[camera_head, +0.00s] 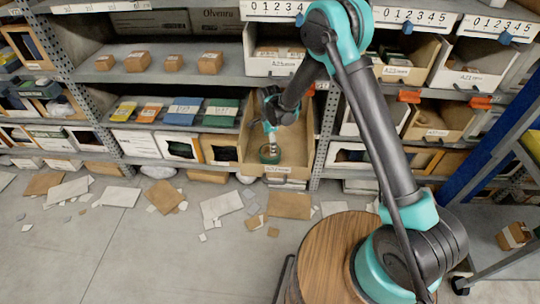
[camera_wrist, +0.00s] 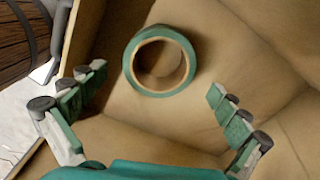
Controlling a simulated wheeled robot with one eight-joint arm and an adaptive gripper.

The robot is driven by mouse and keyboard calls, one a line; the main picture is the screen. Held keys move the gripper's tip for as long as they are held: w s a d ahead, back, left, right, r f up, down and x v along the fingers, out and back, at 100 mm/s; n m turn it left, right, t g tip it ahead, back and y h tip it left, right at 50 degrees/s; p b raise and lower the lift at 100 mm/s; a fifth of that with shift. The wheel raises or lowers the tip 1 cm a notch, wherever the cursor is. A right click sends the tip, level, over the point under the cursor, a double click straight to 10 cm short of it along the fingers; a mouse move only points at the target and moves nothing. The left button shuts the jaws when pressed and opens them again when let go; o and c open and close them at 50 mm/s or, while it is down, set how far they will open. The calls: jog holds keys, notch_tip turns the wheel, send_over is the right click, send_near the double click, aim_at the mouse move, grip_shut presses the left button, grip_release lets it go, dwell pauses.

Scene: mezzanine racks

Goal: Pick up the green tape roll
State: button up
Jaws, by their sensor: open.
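The green tape roll (camera_wrist: 189,62) lies flat on the floor of a cardboard bin, with its tan core facing the wrist camera. In the head view it shows as a small dark green ring (camera_head: 269,156) low in the bin. My gripper (camera_wrist: 157,80) is open and empty, its two fingers spread wide on either side below the roll in the wrist view. The roll appears a little beyond the fingertips, with no visible contact. In the head view my gripper (camera_head: 270,128) reaches into the bin above the roll and is small and partly hidden by my wrist.
The cardboard bin (camera_head: 275,183) has walls close around my gripper; a wall (camera_wrist: 265,35) rises at the right in the wrist view. Shelves with boxes and coloured packs (camera_head: 183,111) flank it. Cardboard scraps (camera_head: 222,204) litter the floor. A wooden barrel top (camera_head: 325,250) stands near my arm.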

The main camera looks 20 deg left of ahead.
jog(key=shift+d+f, duration=0.15)
jog(key=shift+f, duration=2.5)
jog(key=c, duration=1.1)
jog(key=shift+o, duration=0.2)
jog(key=shift+r, duration=0.1)
